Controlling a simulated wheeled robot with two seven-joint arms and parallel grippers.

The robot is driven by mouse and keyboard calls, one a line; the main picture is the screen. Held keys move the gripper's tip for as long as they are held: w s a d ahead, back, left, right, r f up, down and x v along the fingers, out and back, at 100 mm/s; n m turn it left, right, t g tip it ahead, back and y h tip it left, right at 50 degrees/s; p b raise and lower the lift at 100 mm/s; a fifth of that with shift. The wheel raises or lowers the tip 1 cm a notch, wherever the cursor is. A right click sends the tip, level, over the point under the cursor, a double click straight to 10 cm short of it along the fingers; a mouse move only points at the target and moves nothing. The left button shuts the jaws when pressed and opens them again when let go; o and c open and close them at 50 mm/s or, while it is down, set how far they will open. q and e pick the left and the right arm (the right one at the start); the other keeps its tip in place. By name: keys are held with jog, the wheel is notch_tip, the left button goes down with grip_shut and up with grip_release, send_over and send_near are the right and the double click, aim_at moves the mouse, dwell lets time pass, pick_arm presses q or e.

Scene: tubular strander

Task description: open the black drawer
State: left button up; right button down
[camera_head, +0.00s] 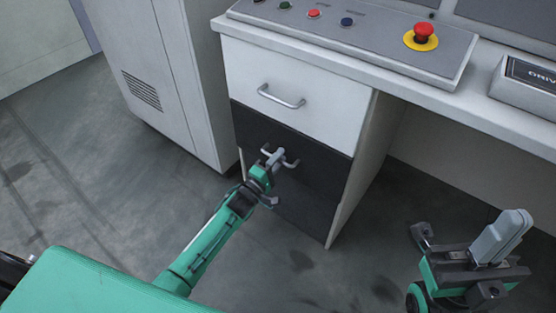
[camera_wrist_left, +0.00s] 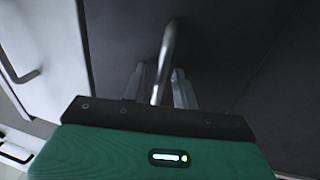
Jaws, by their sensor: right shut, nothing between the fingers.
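The black drawer (camera_head: 322,172) is the dark front below a white drawer in the desk cabinet. I cannot tell whether it stands slightly out. My left gripper (camera_head: 279,160) is at this dark front in the head view and hides much of the drawer's handle. In the left wrist view, the grey bar handle (camera_wrist_left: 168,45) runs between the two fingers of my left gripper (camera_wrist_left: 160,88). The fingers are apart, with small gaps beside the bar. My right gripper (camera_head: 503,236) is shut and empty at the lower right, away from the cabinet.
The white drawer (camera_head: 310,85) with its bar handle (camera_head: 281,97) is directly above. A control panel with a red emergency button (camera_head: 423,34) lies on the desktop. A grey cabinet (camera_head: 165,75) stands to the left. The floor (camera_head: 290,275) before the drawers is clear.

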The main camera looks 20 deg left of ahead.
pick_arm(q)
grip_shut()
jog(key=shift+s, duration=0.15)
